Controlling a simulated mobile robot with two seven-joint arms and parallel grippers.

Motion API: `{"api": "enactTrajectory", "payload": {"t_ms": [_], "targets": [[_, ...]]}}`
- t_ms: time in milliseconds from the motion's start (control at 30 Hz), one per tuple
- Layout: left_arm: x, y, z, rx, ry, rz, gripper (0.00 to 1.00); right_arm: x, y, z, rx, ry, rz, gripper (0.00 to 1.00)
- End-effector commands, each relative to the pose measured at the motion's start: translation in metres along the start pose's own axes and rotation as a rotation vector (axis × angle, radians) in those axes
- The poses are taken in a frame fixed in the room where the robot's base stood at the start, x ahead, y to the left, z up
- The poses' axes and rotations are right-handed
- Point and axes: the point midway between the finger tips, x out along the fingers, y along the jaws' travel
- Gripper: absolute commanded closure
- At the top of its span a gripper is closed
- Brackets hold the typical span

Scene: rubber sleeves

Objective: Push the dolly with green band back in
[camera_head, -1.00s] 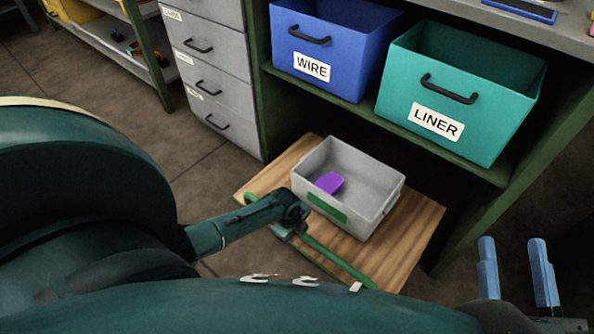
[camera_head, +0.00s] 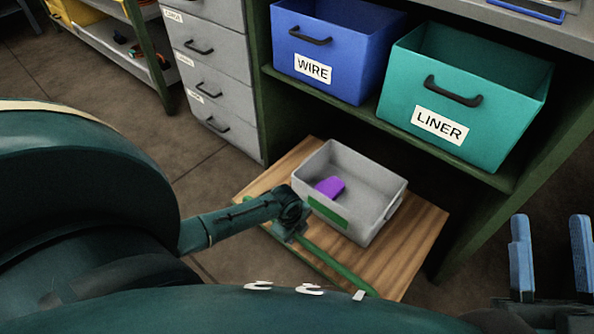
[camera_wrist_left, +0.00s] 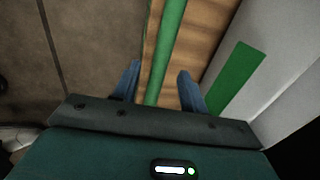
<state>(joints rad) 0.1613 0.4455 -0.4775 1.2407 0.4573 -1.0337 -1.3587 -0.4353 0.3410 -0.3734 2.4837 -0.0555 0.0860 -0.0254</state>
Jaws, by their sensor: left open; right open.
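The wooden dolly (camera_head: 413,226) with a green band (camera_head: 348,278) along its front edge sticks out from under the bench. A grey bin (camera_head: 364,228) with a green label stands on it and holds a purple block (camera_head: 329,187). My left gripper (camera_head: 285,237) is at the dolly's front edge, its fingers mostly hidden in the head view. In the left wrist view its blue fingers (camera_wrist_left: 158,82) are open, one on each side of the green band; I cannot tell whether they touch it. My right gripper (camera_head: 551,244) is open and empty at the lower right.
A blue WIRE bin (camera_head: 350,77) and a teal LINER bin (camera_head: 410,85) sit on the green shelf above the dolly. Grey drawers (camera_head: 210,92) stand to the left. The space under the shelf behind the dolly looks open.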

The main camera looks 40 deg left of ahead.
Motion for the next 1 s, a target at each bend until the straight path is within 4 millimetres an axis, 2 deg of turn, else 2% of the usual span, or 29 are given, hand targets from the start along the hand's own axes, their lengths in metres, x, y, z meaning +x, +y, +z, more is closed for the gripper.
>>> {"api": "enactTrajectory", "payload": {"t_ms": [33,200,400,633,1000], "targets": [[0.013,0.0,0.0,-0.002,0.0,-0.001,0.57,0.001,0.001,-0.002,-0.032,0.048,-0.006,0.57],[0.029,0.0,0.0,0.0,0.0,-0.001,0.57,0.007,0.006,-0.018,-0.099,0.154,-0.017,0.57],[0.034,-0.001,0.0,0.0,-0.001,-0.001,0.57,0.01,0.007,-0.026,-0.127,0.196,-0.022,0.57],[0.033,-0.001,0.0,0.0,-0.001,-0.001,0.58,0.01,0.007,-0.027,-0.127,0.197,-0.022,0.57],[0.033,0.0,0.0,0.0,-0.001,-0.001,0.88,0.01,0.007,-0.027,-0.126,0.197,-0.022,0.57]]}}
